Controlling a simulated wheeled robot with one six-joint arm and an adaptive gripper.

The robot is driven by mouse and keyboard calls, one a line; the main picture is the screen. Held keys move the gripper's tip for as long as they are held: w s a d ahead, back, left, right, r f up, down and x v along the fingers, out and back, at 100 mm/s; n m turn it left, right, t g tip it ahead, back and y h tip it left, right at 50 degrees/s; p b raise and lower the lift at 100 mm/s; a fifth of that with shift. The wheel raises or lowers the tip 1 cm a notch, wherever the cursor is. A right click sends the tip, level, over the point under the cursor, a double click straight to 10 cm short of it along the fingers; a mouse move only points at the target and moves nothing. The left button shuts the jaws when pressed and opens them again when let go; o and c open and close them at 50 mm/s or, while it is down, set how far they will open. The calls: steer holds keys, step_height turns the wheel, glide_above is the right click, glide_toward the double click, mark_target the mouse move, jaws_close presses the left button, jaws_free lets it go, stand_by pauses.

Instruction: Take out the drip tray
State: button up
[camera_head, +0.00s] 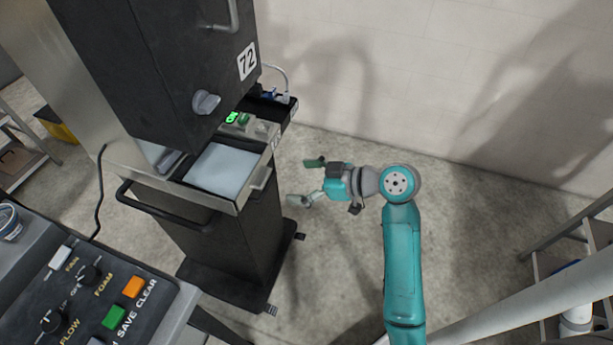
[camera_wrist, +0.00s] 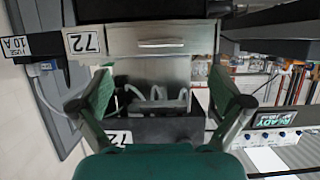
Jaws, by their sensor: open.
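The drip tray (camera_head: 222,168) is a shallow steel tray with a pale flat surface, under the dark upper housing of machine 72. A bar handle (camera_head: 262,179) is on its right-hand front face. In the wrist view a steel front panel (camera_wrist: 120,36) with a slim bar handle (camera_wrist: 161,43) shows at the top middle, beyond the fingers. My gripper (camera_head: 306,181) is open and empty, to the right of the handle, with a gap between them. Both spread fingers also show in the wrist view (camera_wrist: 160,90). How far the tray reaches inside is hidden.
The housing (camera_head: 150,60) has a grey knob (camera_head: 206,102). A dark bar (camera_head: 165,205) juts out left of the tray. A control panel (camera_head: 90,300) with coloured buttons is at lower left. Shelving (camera_head: 575,235) stands at right. The floor around my gripper is clear.

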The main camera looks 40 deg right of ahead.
mark_target(267, 180)
steer(key=x, duration=0.9)
steer(key=shift+w+a+f, duration=0.15)
steer(key=shift+w+a, duration=0.1)
steer(key=shift+w, duration=0.05)
steer(key=c, duration=1.7)
steer(key=shift+c, duration=0.2)
steer(key=shift+s+d, duration=0.1)
